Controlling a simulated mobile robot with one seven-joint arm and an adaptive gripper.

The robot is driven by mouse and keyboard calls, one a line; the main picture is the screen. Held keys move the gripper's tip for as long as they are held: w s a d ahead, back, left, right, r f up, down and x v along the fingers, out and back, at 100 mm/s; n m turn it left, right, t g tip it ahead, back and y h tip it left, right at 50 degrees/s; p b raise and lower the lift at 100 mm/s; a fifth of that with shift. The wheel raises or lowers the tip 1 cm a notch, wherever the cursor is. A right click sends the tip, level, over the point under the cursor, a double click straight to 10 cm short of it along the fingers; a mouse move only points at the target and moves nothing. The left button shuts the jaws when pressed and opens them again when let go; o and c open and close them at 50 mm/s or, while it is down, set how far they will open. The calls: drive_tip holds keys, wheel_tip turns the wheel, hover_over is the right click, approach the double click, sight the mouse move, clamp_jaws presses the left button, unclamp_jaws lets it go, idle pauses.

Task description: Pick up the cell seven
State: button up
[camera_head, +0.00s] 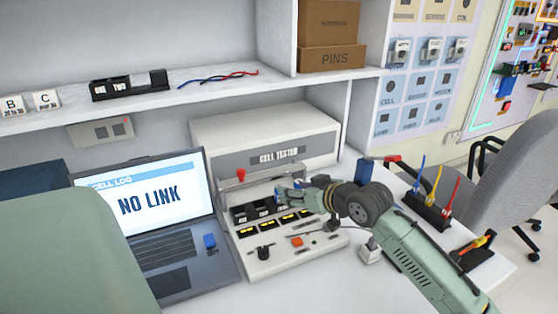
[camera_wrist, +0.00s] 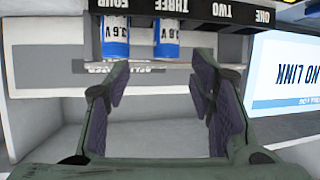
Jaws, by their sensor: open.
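No cell marked seven can be made out. Two blue cells with white bands reading 3.6 V, one (camera_wrist: 115,38) under the label FOUR and one (camera_wrist: 166,38) under THREE, stand in a black slotted holder (camera_wrist: 230,12) at the top of the upside-down wrist view. In the head view the black slots (camera_head: 241,214) are at the front of the cell tester (camera_head: 225,130). My gripper (camera_head: 285,195) is over the right part of these slots and hides some of them. In the wrist view my gripper (camera_wrist: 160,75) is open, with nothing between its fingers.
A laptop (camera_head: 165,240) reading NO LINK stands left of the tester. A black holder (camera_head: 130,90) labelled ONE and TWO is on the shelf. Coloured tools (camera_head: 430,205) stand in a rack to the right. A red-topped lever (camera_head: 241,175) rises beside the slots.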

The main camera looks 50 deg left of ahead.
drive_tip(key=shift+x, duration=0.75)
drive_tip(key=p+x, duration=0.1)
drive_tip(key=x, duration=0.2)
drive_tip(key=p+x, duration=0.1)
drive_tip(key=shift+s+a+r+p, duration=0.1)
drive_tip(key=shift+s+a+p, duration=0.25)
drive_tip(key=shift+s, duration=0.05)
drive_tip(key=shift+a+f, duration=0.3)
drive_tip(key=shift+a, duration=0.05)
clamp_jaws()
